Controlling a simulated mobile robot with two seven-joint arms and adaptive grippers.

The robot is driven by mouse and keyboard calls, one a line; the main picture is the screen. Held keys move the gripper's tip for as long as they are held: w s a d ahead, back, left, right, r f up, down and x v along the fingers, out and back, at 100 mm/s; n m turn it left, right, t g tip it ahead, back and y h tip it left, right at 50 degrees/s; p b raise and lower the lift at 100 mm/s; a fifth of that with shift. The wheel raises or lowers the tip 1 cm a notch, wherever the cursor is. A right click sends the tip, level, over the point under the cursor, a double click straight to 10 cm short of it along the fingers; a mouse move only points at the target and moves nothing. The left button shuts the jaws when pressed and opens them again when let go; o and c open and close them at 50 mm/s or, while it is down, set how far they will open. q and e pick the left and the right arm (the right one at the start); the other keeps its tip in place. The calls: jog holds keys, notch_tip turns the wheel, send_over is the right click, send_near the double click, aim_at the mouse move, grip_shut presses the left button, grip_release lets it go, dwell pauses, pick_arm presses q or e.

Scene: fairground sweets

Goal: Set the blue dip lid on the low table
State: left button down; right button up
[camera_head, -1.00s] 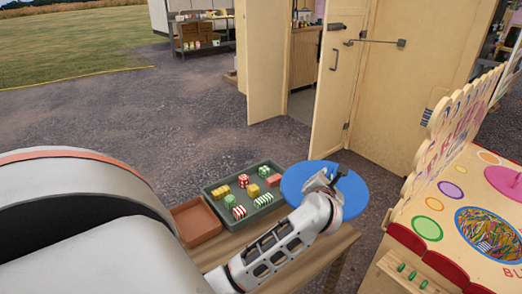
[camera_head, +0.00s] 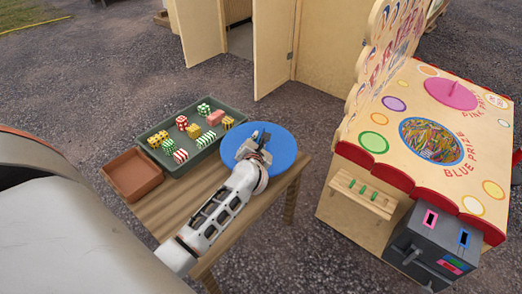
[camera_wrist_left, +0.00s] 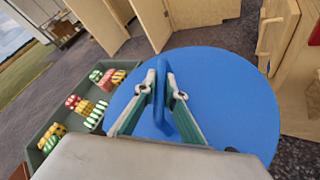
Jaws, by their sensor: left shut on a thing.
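The blue dip lid (camera_head: 285,147) is a round blue disc with an upright blue handle (camera_wrist_left: 160,88). My left gripper (camera_head: 260,141) is shut on that handle, with one finger on each side of it in the left wrist view (camera_wrist_left: 160,100). The lid looks level over the far right end of the wooden low table (camera_head: 262,207), beside the green tray. I cannot tell whether it touches the table top. The gripper and wrist hide part of the lid. My right gripper is not in view.
The dark green tray (camera_head: 143,137) with several striped and dotted sweets and an empty brown tray (camera_head: 130,174) stand on the table's far left side. A game stall (camera_head: 405,98) with an open round tub of coloured strips stands to the right, across a ground gap.

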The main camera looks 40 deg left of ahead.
pick_arm(q)
jog(key=shift+f, duration=0.9)
notch_tip(320, 180, down, 4)
jog(key=shift+s+b, duration=0.1)
jog(key=shift+b, duration=1)
jog(key=shift+f, duration=0.2)
jog(key=shift+r, duration=0.35)
jog(key=shift+f, duration=0.15)
jog(key=c, duration=2.5)
grip_release()
jog(key=shift+f, duration=0.2)
jog(key=shift+c, duration=0.2)
jog(key=o, duration=0.4)
jog(key=shift+r, duration=0.1)
jog(key=shift+o, duration=0.2)
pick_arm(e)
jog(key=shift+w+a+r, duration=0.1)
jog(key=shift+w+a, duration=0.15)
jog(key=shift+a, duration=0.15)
